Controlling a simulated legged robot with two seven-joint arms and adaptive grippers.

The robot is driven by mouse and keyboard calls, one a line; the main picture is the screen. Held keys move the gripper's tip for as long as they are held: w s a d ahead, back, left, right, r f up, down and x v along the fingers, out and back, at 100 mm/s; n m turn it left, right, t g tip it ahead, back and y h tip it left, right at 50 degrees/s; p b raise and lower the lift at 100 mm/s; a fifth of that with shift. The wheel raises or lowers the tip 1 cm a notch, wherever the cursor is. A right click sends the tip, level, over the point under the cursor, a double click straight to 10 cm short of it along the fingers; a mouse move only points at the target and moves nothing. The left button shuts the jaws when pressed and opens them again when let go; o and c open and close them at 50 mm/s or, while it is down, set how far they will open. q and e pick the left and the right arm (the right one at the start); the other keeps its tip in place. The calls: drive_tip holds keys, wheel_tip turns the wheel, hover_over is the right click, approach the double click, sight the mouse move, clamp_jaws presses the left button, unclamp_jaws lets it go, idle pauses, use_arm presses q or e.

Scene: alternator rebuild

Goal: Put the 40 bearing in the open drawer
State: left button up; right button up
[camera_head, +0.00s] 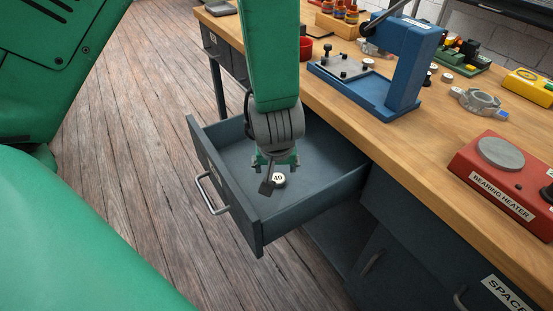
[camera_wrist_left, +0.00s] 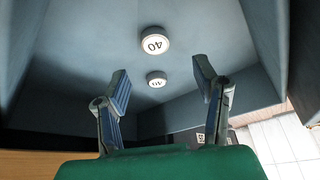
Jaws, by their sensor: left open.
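The drawer (camera_head: 318,196) is open, pulled out from under the bench, and its inside shows in the left wrist view (camera_wrist_left: 80,65). In the head view a round white-faced bearing (camera_head: 279,179) marked 40 is in it. The left wrist view shows two pale discs marked 40, a larger one (camera_wrist_left: 155,41) and a smaller one (camera_wrist_left: 157,79); a second is not visible in the head view, perhaps hidden by my gripper. My left gripper (camera_head: 277,163) points down over the drawer. Its fingers (camera_wrist_left: 162,82) are apart, with nothing clearly held. My right gripper is not in view.
The wooden bench (camera_head: 420,139) stands right of the drawer. On it are a blue press (camera_head: 402,72), a red bearing heater (camera_head: 502,178), a metal housing (camera_head: 477,101) and a red cup (camera_head: 305,48). The drawer walls rise around my gripper. The plank floor at left is clear.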

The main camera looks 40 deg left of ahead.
use_arm(q)
drive_tip(key=shift+p+v, duration=1.65)
drive_tip(key=shift+v, duration=0.6)
